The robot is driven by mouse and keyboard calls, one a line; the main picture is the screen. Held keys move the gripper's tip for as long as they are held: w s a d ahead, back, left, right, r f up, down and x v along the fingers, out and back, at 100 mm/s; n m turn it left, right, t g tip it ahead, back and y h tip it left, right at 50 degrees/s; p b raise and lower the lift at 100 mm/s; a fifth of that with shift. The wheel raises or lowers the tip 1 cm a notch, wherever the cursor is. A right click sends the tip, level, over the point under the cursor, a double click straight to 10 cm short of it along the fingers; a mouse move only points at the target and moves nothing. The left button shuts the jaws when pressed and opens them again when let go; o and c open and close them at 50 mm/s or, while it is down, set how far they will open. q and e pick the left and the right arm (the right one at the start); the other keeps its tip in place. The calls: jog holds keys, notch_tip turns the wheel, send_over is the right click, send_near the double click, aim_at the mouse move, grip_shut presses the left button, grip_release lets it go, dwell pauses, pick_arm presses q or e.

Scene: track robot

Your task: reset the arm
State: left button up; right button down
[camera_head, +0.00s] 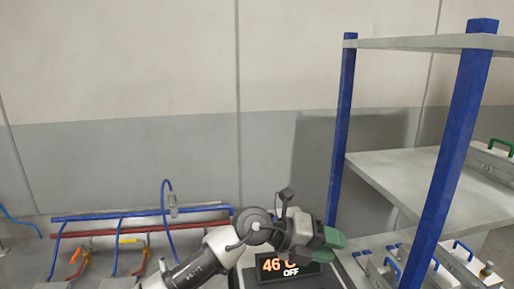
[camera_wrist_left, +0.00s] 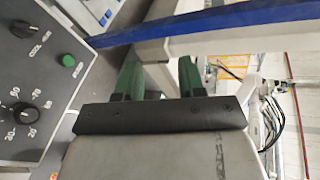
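My left arm comes in from the bottom of the head view, and its gripper (camera_head: 337,244) with green fingers points to the right. It is beside the blue-posted shelf and just above a dark display (camera_head: 287,268) reading 46 C and OFF. In the left wrist view the two green fingers of the left gripper (camera_wrist_left: 160,72) stand apart. I see nothing held between them; a pale grey post or beam shows behind the gap. My right gripper is in neither view.
A shelf (camera_head: 430,180) with blue posts stands at the right, with metal cases on it. Blue and red pipes (camera_head: 140,225) run along the wall at the left. In the wrist view, a control panel (camera_wrist_left: 55,75) with black knobs and a green button is at the left.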

pick_arm(q)
jog(key=a+r+n+t+h, duration=0.45)
jog(key=a+n+t, duration=0.45)
jog(key=n+t, duration=0.55)
jog(key=s+a+f+n+t+y, duration=0.3)
jog(key=a+f+n+y, duration=1.2)
jog(key=a+n+y, duration=0.3)
jog(key=s+a+f+n+g, duration=0.1)
jog(key=s+a+f+g, duration=0.2)
jog(key=s+f+g, duration=0.35)
jog(key=s+a+f+n+g, duration=0.2)
jog(key=s+f+g, duration=0.15)
jog(key=s, duration=0.65)
jog(key=s+a+f+n+g, duration=0.1)
jog(key=s+a+f+g, duration=0.3)
jog(key=s, duration=0.4)
notch_tip(320, 180, down, 34)
jog(key=s+d+g+b, duration=0.1)
jog(key=s+g+b, duration=0.1)
jog(key=b, duration=0.4)
jog(key=s+a+f+b, duration=0.1)
jog(key=s+f+b, duration=0.1)
jog(key=s+f, duration=0.6)
jog(key=s+a+f+b, duration=0.1)
jog(key=s+f+b, duration=0.2)
jog(key=s+f, duration=0.4)
notch_tip(320, 180, down, 5)
jog(key=shift+s+a+f+g+y, duration=0.2)
jog(key=shift+s+a+g+y, duration=0.15)
jog(key=shift+a, duration=0.05)
